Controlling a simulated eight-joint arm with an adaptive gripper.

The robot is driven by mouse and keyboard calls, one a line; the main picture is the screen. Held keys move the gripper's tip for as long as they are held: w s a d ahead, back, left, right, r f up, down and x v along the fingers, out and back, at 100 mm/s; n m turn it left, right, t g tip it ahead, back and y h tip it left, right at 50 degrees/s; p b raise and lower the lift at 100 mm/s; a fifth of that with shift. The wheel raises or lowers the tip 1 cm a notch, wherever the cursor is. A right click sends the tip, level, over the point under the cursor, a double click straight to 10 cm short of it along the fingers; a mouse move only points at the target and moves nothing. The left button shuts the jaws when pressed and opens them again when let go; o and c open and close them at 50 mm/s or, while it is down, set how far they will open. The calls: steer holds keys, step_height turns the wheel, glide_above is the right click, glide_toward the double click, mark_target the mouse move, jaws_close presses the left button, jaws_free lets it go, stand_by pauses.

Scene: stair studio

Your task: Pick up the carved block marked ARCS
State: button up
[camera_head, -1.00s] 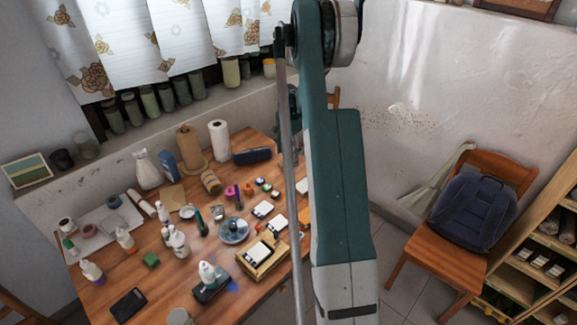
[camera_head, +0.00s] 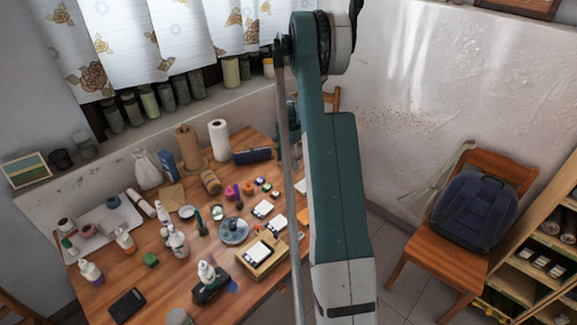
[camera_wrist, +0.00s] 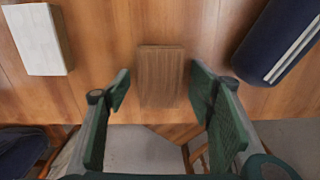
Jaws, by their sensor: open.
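A plain brown wooden block (camera_wrist: 160,76) lies on the table near its edge in the wrist view. I can read no ARCS mark on it, so I cannot tell whether it is the named block. My gripper (camera_wrist: 161,88) is open, with one finger to each side of the brown block and gaps between. Nothing is held. In the head view my arm hides the block and most of the gripper.
A white-topped block (camera_wrist: 36,40) lies to the left and a dark blue case (camera_wrist: 275,42) to the right in the wrist view. The wooden table (camera_head: 108,272) is crowded with bottles, rolls and white-topped pieces. A chair (camera_head: 437,247) holds a backpack.

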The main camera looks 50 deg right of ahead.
mark_target(288, 162)
stand_by(0.5)
steer(key=c, duration=1)
steer(key=shift+r, duration=0.1)
steer(key=shift+r+p, duration=0.6)
steer(key=shift+r, duration=4.35)
